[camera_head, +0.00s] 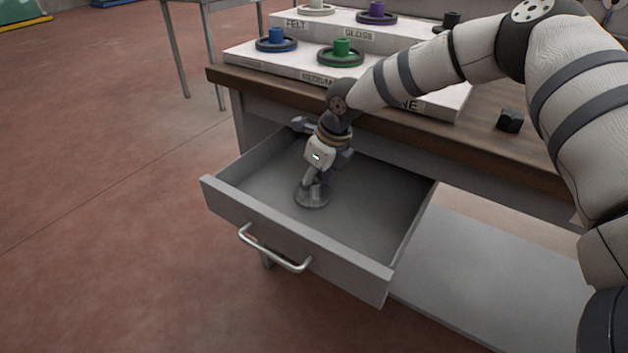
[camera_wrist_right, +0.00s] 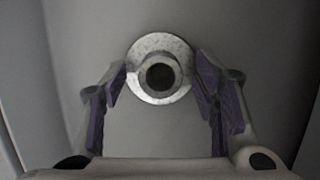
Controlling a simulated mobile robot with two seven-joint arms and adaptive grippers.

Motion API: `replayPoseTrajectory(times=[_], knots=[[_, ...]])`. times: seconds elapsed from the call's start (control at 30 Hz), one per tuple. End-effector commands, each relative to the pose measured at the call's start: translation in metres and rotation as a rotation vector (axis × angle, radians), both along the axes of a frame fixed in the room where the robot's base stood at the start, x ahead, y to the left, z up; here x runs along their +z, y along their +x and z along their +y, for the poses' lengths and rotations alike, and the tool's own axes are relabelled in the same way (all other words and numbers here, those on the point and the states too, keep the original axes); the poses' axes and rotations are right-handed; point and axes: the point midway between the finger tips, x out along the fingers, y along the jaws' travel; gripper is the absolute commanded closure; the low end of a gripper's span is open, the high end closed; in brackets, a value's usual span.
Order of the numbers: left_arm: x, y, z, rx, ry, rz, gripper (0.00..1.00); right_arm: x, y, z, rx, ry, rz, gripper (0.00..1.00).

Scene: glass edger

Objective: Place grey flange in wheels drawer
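The grey flange (camera_head: 312,197) stands upright on the floor of the open grey wheels drawer (camera_head: 250,218), in its left half. In the right wrist view the flange (camera_wrist_right: 160,95) shows as a metal disc with a round hub and dark bore. My right gripper (camera_head: 314,180) reaches down into the drawer just above the flange. In the right wrist view my right gripper (camera_wrist_right: 161,75) has its purple-padded fingers spread on either side of the flange, with the hub clear of both pads. My left gripper is out of view.
The wooden table (camera_head: 545,145) above the drawer carries a white stepped rack (camera_head: 255,55) with a blue wheel (camera_head: 276,42), a green wheel (camera_head: 341,52) and a purple wheel (camera_head: 376,14). A dark block (camera_head: 510,121) lies at right. The rest of the drawer floor is bare.

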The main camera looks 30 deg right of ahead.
Motion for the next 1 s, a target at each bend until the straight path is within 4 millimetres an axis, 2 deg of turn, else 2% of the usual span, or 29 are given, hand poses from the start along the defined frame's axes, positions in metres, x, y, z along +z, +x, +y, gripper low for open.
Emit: replayPoseTrajectory(times=[0.17, 0.27, 0.5, 0.6, 0.7, 0.8, 1.0], knots=[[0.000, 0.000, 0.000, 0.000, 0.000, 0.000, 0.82, 0.001, 0.000, 0.000, 0.000, 0.000, 0.000, 0.45], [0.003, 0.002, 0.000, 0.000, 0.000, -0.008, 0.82, 0.010, -0.001, -0.001, 0.000, 0.000, -0.003, 0.45], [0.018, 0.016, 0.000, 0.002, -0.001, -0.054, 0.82, 0.076, -0.017, -0.007, 0.001, 0.002, -0.013, 0.45], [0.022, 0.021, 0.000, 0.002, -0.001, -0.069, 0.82, 0.098, -0.024, -0.010, 0.001, 0.002, -0.011, 0.45], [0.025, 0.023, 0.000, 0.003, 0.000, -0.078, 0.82, 0.112, -0.029, -0.012, 0.001, 0.001, -0.006, 0.45], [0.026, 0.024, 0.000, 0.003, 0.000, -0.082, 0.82, 0.119, -0.032, -0.013, 0.000, 0.001, -0.003, 0.45], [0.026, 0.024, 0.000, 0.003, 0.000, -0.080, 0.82, 0.118, -0.033, -0.013, 0.001, 0.000, 0.002, 0.45]])
